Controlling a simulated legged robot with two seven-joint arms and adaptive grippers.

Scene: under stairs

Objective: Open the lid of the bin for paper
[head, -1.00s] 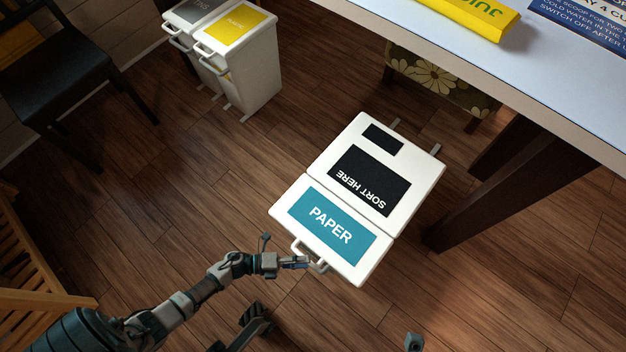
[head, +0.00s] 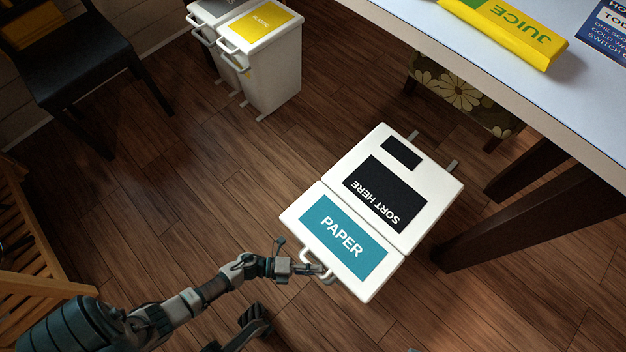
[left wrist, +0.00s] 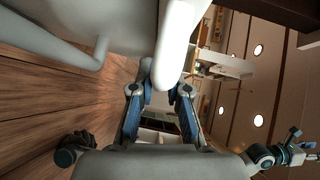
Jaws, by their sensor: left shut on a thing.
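The white paper bin (head: 425,215) stands on the wooden floor in the head view. Its lid (head: 290,216) has a teal PAPER label and lies level with the adjoining white part marked SORT HERE, with a thin seam between them. A white loop handle (head: 309,258) sticks out at the lid's near edge. My left gripper (head: 316,269) is shut on this handle. In the left wrist view the white handle bar (left wrist: 176,45) passes between the blue-padded fingers (left wrist: 160,108). My right gripper (left wrist: 296,150) shows small at that view's right edge; its jaw state is unclear.
A yellow-lidded bin (head: 273,75) and a grey-lidded bin (head: 200,42) stand at the back. A table (head: 480,62) bearing a yellow JUICE box (head: 505,28) stands at the right, its dark leg (head: 500,232) near the bin. A black chair (head: 70,70) is at left. Floor left of the bin is clear.

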